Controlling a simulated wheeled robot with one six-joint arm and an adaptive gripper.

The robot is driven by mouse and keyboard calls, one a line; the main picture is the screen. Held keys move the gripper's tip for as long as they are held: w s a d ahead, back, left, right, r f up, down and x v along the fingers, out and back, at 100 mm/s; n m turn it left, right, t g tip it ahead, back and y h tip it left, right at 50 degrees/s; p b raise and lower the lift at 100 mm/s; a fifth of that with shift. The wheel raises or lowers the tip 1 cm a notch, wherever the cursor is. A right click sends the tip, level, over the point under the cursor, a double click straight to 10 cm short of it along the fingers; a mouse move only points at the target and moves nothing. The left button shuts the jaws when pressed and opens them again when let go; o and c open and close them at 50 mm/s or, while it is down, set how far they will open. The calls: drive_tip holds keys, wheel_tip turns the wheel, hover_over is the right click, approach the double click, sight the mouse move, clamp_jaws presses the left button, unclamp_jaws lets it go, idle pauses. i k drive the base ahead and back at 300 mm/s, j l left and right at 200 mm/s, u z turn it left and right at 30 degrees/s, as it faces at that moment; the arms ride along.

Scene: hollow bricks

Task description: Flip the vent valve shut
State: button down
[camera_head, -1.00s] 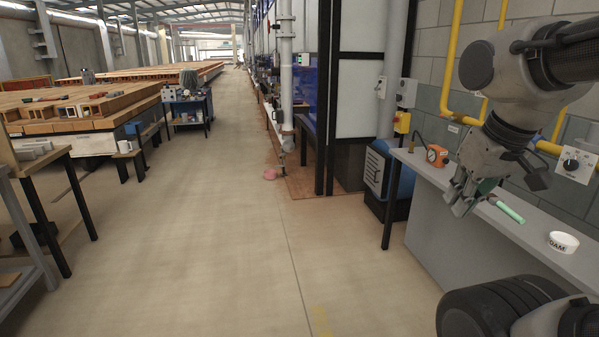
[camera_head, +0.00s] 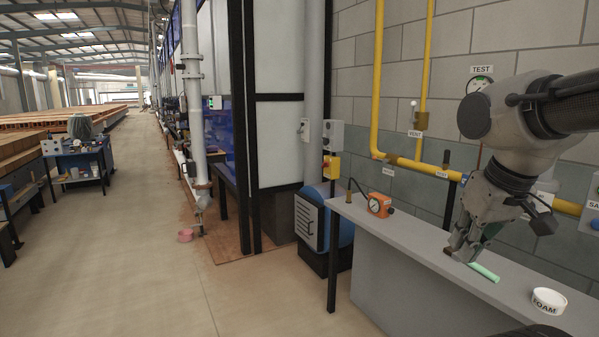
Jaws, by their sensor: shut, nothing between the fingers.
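The vent valve (camera_head: 421,121) sits on the right one of two upright yellow pipes on the block wall. A "VENT" label (camera_head: 415,134) hangs just below it. Its lever (camera_head: 414,106) has a pale knob and points up. My gripper (camera_head: 461,256) is shut and empty, pointing down over the grey bench. It is well below and to the right of the valve, apart from it. The far finger is partly hidden.
A green stick (camera_head: 485,272) lies on the bench (camera_head: 400,234) beside my gripper, with a white "FOAM" roll (camera_head: 547,301) further right. An orange gauge box (camera_head: 380,205) stands at the bench's left end. A "TEST" gauge (camera_head: 479,85) is on the wall.

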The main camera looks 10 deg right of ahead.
sight(413, 104)
drive_tip(key=i+z, duration=0.3)
drive_tip(key=z, duration=0.15)
drive_tip(key=i+j+z, duration=0.15)
drive_tip(key=i+z, duration=0.25)
drive_tip(key=k, duration=0.1)
